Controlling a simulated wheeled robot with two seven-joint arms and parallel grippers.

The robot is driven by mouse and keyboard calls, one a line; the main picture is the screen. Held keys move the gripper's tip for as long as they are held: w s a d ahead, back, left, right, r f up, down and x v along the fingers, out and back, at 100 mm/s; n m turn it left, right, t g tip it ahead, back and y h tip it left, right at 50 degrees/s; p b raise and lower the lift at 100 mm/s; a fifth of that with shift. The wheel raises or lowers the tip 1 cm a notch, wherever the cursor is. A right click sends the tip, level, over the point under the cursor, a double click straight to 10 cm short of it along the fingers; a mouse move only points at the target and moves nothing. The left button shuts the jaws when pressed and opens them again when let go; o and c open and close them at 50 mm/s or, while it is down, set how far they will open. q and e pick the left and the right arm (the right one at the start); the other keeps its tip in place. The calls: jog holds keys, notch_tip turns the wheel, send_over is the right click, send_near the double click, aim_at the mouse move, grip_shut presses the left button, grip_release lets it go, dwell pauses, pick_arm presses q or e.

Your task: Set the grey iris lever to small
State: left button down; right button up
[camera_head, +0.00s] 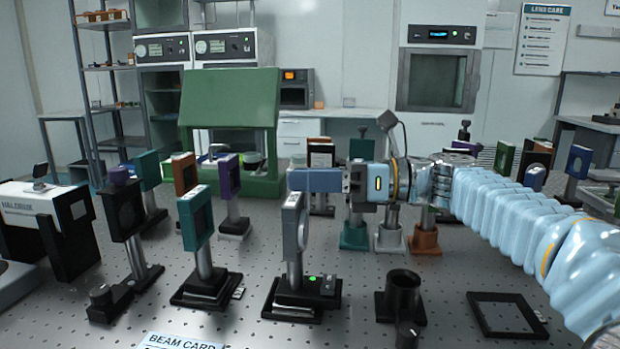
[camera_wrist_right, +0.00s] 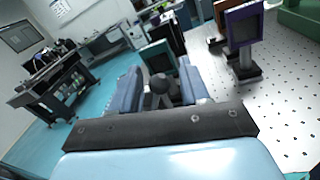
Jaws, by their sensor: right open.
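The grey iris (camera_head: 295,228) is an upright grey ring plate on a silver post with a black base, near the middle of the head view. A green light shows on its base. My right gripper (camera_head: 296,180) reaches in from the right, with its fingers level with the top of the iris. The gripper is open; its two blue-grey fingers (camera_wrist_right: 160,90) stand apart in the wrist view. A dark rounded knob (camera_wrist_right: 161,84) shows between them; I cannot tell for sure that it is the iris lever. The lever is not clear in the head view. My left gripper is out of view.
A green mount (camera_head: 194,219) and a black mount (camera_head: 126,210) stand left of the iris. A purple mount (camera_head: 228,176) is behind. A black cup-like part (camera_head: 403,290) and a flat black frame (camera_head: 507,314) lie to the right. Bare perforated table shows between them.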

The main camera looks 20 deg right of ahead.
grip_shut()
jog(key=shift+s+a+r+n, duration=0.1)
jog(key=shift+s+n, duration=0.05)
jog(key=shift+n, duration=0.15)
jog(key=shift+s+a+r+n, duration=0.2)
jog(key=shift+s+n, duration=0.1)
jog(key=shift+n, duration=0.3)
jog(key=shift+s+a+r+n, duration=0.2)
jog(key=shift+s+n, duration=0.1)
jog(key=shift+n, duration=0.3)
jog(key=shift+s+a+r+n+h+b, duration=0.1)
jog(key=shift+s+a+n+h+b, duration=0.2)
jog(key=shift+n, duration=0.35)
jog(key=shift+s+a+n+h+b, duration=0.15)
jog(key=shift+s+n, duration=0.25)
jog(key=shift+n, duration=0.2)
jog(key=shift+s+a+r+n+h+b, duration=0.1)
jog(key=shift+s+a+n+b, duration=0.2)
jog(key=shift+n, duration=0.35)
jog(key=shift+d, duration=0.15)
grip_release()
jog(key=shift+s, duration=0.1)
